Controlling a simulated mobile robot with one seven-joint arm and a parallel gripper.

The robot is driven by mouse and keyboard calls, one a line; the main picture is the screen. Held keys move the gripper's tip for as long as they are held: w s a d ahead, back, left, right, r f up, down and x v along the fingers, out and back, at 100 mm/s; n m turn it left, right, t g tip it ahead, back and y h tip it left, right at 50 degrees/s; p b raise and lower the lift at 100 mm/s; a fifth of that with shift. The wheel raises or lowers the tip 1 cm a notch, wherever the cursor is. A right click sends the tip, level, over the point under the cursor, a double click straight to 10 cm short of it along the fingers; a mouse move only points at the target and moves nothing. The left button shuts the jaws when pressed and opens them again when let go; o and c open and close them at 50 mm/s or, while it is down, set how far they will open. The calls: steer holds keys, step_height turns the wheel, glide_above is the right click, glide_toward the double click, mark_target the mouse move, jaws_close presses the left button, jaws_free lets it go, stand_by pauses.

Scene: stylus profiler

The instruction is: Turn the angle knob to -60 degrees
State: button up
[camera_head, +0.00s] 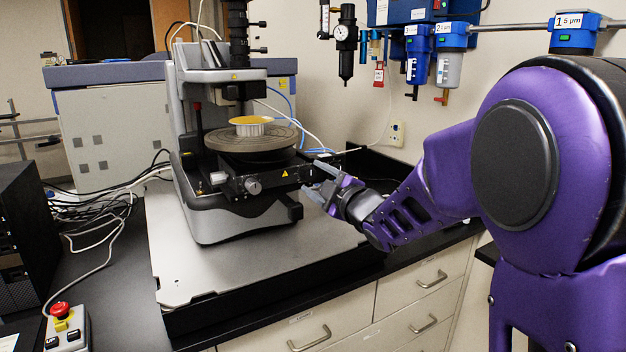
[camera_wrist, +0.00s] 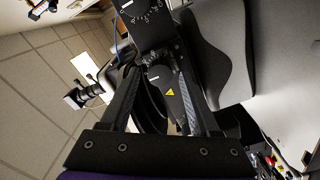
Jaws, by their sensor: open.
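The stylus profiler (camera_head: 205,215) stands on a pale plate, with a round stage (camera_head: 225,140) above a black block (camera_head: 285,178). A round silver knob (camera_head: 253,187) is on the block's front face. I cannot tell for sure which part is the angle knob. My gripper (camera_head: 317,180) is open at the block's right end, its fingers pointing left. In the wrist view, my gripper (camera_wrist: 157,75) has its fingers spread either side of a black part with a white mark and a yellow warning triangle (camera_wrist: 170,92). Contact cannot be made out. A white-marked scale (camera_wrist: 145,15) shows beyond the fingertips.
A gold-topped white disc (camera_head: 250,121) sits on the stage. A control box with a red button (camera_head: 61,309) is at the lower left, near loose cables. Filters and a regulator (camera_head: 346,45) hang on the wall. The pale plate (camera_head: 230,270) is clear in front.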

steer(key=shift+w+a, duration=0.35)
steer(key=shift+w, duration=0.1)
steer(key=shift+b, duration=0.4)
jaws_close()
stand_by(0.4)
